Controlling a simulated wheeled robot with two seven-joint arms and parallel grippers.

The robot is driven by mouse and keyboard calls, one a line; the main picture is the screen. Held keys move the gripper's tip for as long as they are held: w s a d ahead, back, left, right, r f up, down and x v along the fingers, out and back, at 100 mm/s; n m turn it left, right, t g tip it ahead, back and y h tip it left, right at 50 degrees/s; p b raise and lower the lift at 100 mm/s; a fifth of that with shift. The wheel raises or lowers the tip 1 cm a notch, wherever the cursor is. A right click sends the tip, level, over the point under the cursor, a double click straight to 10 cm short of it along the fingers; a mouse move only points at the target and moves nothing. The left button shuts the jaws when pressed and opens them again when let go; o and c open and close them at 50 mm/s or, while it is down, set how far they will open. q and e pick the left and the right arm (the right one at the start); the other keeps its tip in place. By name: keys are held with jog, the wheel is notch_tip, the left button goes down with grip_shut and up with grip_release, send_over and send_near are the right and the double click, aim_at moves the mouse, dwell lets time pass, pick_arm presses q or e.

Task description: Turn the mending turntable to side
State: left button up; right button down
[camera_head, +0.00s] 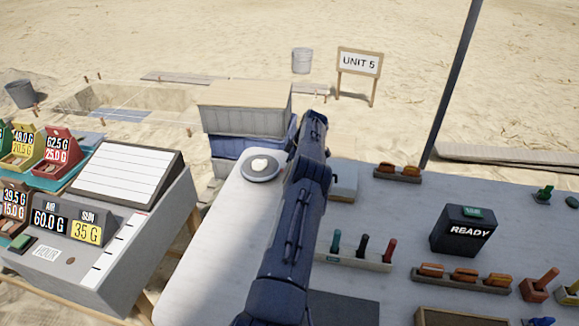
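A round grey disc (248,176), which looks like the turntable, sits at the far left corner of the light table. A pale, cream piece lies on its middle. One of my dark arms reaches up the picture from the bottom, its far end just right of the disc and apart from it in the picture. No gripper fingers show; the far end of the arm hides what is behind it. My other arm is not in the picture.
A tool rack (350,262) and a black READY box (463,231) stand farther right. Stacked crates (245,120) are behind the disc. A grey console (140,235) is at left.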

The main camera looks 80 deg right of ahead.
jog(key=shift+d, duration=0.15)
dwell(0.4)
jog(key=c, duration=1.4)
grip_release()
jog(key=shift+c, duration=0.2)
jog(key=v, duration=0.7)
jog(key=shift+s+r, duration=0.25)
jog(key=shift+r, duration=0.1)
